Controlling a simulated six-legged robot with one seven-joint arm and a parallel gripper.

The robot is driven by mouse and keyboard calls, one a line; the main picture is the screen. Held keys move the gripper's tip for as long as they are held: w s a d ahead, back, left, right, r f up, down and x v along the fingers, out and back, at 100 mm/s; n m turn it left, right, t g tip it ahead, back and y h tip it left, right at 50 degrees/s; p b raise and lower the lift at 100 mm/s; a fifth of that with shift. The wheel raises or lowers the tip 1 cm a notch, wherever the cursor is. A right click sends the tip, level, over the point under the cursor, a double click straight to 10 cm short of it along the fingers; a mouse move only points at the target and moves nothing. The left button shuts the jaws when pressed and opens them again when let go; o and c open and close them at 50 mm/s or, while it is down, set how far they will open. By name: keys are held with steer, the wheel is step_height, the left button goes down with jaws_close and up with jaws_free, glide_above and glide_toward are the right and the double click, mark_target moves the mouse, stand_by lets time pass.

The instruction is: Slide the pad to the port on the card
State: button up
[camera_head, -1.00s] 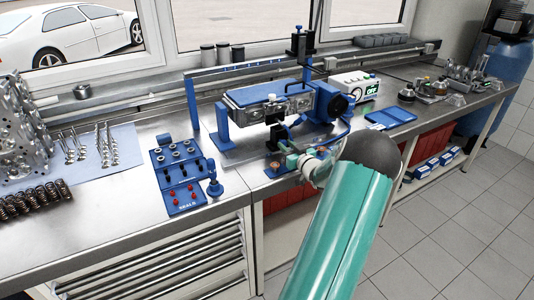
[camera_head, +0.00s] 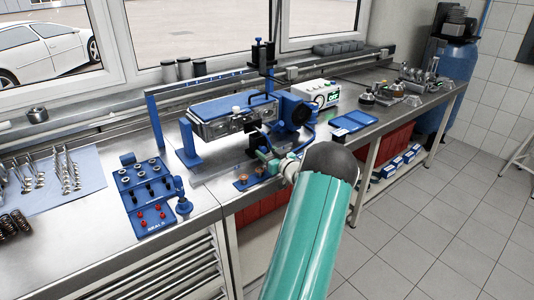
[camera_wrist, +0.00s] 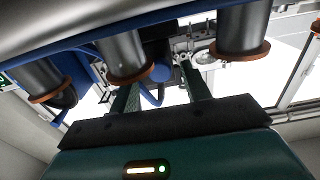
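No part lettered as a card or a port is readable. My gripper (camera_head: 262,158) is small in the head view, low in front of the head's right end. In the wrist view my gripper (camera_wrist: 160,82) has its two fingers apart. A blue round piece with a hose (camera_wrist: 162,70) shows between or behind the fingertips; contact is unclear. I cannot single out the pad.
Dark cylinders with copper rims (camera_wrist: 240,45) crowd the wrist view close to the fingers. A blue seal rack (camera_head: 150,190) stands left. A white box with a green display (camera_head: 317,94) and a blue tray (camera_head: 353,123) stand right. Open floor lies in front.

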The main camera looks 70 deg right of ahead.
steer(key=v, duration=1.4)
steer(key=shift+w, duration=0.1)
